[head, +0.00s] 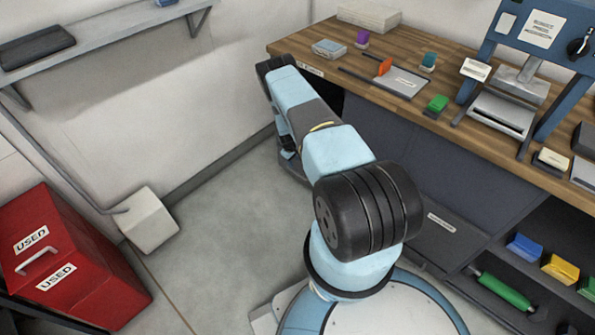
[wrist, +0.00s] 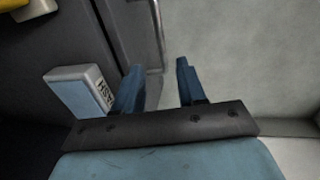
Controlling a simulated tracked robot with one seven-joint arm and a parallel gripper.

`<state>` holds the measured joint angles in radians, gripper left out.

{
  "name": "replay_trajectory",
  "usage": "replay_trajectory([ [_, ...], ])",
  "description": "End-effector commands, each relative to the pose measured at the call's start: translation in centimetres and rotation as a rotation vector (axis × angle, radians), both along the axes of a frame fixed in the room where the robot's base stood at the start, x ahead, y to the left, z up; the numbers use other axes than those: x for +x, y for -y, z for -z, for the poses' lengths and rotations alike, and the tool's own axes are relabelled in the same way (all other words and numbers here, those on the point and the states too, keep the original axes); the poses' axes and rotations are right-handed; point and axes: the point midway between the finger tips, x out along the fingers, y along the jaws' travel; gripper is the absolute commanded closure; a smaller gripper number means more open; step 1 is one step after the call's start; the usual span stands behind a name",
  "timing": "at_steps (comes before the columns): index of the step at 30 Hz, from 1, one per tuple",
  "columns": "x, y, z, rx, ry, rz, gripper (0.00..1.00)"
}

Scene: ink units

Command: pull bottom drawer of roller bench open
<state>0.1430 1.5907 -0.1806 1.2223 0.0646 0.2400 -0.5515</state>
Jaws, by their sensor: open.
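The roller bench (head: 420,165) has a wooden top and dark grey fronts, seen from above in the head view. A lower dark panel with a white label (head: 436,238) shows right of my arm; I cannot tell if it is the bottom drawer. In the wrist view a grey metal bar or edge (wrist: 155,30) runs along a dark front and ends near my left finger. My gripper (wrist: 160,72) is open, its two blue fingers apart with nothing clearly held. I cannot tell if the bar lies between the fingers or beyond them. My arm hides much of the bench's left end.
A pale blue box with lettering (wrist: 78,92) is beside my left finger in the wrist view. Blue and yellow boxes (head: 525,248) and a green roller (head: 503,290) sit low on the right. A red bin (head: 75,265) stands left. Floor (head: 220,235) left of my arm is clear.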

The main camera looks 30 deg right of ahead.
Motion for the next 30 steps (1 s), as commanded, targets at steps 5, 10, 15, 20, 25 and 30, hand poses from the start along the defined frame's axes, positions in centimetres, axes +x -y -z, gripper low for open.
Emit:
replay_trajectory([
  [5, 0.1, 0.5, 2.6, 0.0, 0.0, 0.002, 0.6],
  [10, 0.2, 0.9, 4.8, 0.001, -0.001, 0.001, 0.6],
  [15, 0.4, 1.3, 6.8, 0.0, -0.001, 0.001, 0.6],
  [20, 0.5, 1.6, 8.5, 0.0, 0.0, 0.001, 0.6],
  [25, 0.6, 1.8, 9.6, 0.0, -0.001, 0.001, 0.6],
  [30, 0.7, 1.8, 10.0, 0.0, 0.001, 0.001, 0.6],
])
